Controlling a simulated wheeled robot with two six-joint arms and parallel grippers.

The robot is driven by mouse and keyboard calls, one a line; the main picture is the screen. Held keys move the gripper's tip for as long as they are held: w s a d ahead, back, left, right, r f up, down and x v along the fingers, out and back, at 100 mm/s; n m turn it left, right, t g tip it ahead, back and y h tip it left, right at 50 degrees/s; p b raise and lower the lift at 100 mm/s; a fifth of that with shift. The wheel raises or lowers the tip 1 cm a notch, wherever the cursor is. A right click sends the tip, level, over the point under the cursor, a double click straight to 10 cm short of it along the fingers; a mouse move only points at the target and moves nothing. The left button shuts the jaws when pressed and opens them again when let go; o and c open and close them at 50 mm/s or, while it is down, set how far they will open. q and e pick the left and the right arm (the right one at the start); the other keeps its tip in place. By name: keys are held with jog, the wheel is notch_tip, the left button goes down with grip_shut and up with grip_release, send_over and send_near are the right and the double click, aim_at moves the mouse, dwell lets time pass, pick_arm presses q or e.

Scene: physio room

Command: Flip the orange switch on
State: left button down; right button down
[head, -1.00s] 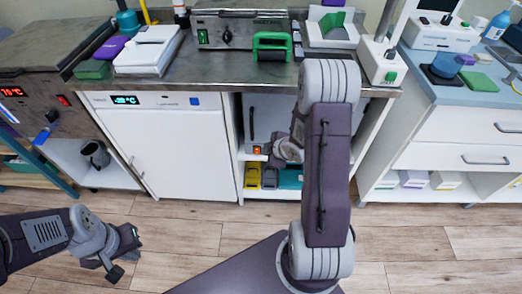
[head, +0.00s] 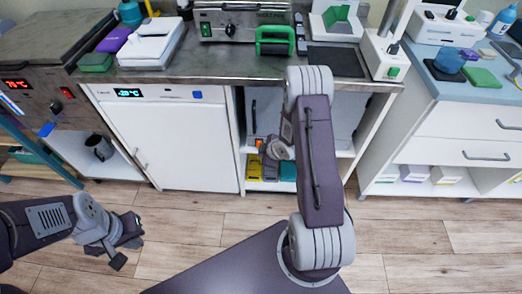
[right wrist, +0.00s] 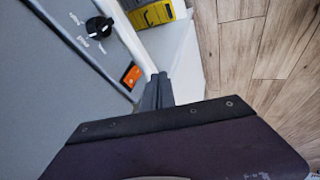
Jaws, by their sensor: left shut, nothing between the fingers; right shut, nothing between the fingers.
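The orange switch (right wrist: 132,75) sits on the grey front panel of a unit, beside a black dial, in the right wrist view. In the head view only a small orange patch of the switch (head: 258,143) shows, partly hidden by my gripper. My right gripper (right wrist: 158,90) is shut and empty. Its tips are just to the right of and below the switch in the wrist view; I cannot tell if they touch. It also shows in the head view (head: 268,150), inside the open bay under the counter. My left gripper (head: 130,240) is shut and empty, low over the floor.
The panel has a black dial (right wrist: 99,27). Yellow cases (right wrist: 155,12) lie beyond the panel edge. The bay is bounded by a white fridge (head: 170,140) on the left and the steel counter (head: 225,62) above. The wooden floor (head: 400,240) is clear.

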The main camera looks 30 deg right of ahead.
pick_arm(q)
jog(key=shift+f, duration=0.5)
pick_arm(e)
jog(key=shift+w+d+f, duration=0.3)
jog(key=shift+w+f, duration=0.1)
jog(key=shift+w, duration=0.4)
jog(key=shift+w+d+f, duration=0.35)
jog(key=shift+w+f, duration=0.05)
jog(key=shift+w, duration=0.35)
jog(key=shift+w+d+f, duration=0.3)
jog(key=shift+w+f, duration=0.1)
jog(key=shift+w, duration=0.4)
pick_arm(q)
jog(key=shift+r, duration=0.2)
pick_arm(e)
jog(key=shift+w+d, duration=0.1)
jog(key=shift+w, duration=0.05)
pick_arm(q)
jog(key=shift+r, duration=0.1)
